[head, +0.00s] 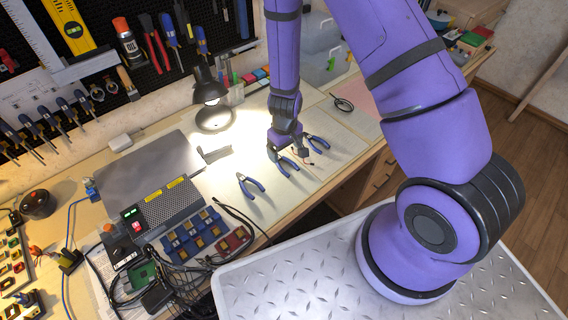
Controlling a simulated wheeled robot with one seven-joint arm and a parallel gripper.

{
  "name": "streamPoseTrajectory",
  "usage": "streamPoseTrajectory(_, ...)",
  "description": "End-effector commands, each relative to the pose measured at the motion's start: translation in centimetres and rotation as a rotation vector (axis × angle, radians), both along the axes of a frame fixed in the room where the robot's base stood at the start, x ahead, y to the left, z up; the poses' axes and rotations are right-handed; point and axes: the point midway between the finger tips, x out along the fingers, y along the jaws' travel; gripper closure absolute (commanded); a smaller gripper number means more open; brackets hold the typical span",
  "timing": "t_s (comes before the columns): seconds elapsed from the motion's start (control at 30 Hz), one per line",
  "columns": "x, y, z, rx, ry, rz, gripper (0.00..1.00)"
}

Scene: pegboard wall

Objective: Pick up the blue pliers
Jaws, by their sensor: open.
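Several blue-handled tools are in the head view. One pair of blue pliers (251,185) lies on the lit desktop, left of and nearer than my gripper. A second pair (288,167) lies just below my gripper, partly covered by it. A third pair (318,143) lies to the right of my gripper. My gripper (287,153) is open and points down at the desktop, right over the second pair. I cannot tell whether its fingers touch that pair.
A desk lamp (208,88) stands behind, left of my gripper. A grey laptop-like slab (150,172) and electronics with cables (184,235) fill the desk's left side. The pegboard (110,85) holds hanging tools. Bare desktop (225,165) lies around the pliers.

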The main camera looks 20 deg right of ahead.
Motion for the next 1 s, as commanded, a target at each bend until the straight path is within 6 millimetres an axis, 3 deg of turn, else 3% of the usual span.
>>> streamPoseTrajectory(0.17,0.0,0.1,-0.9,0.001,0.0,0.0,0.11)
streamPoseTrajectory(0.53,-0.1,0.3,-5.0,0.001,0.001,-0.001,0.11)
streamPoseTrajectory(0.9,-0.1,0.3,-5.6,0.0,0.0,0.001,0.11)
streamPoseTrajectory(1.0,-0.1,0.4,-5.6,0.0,0.0,0.001,0.34)
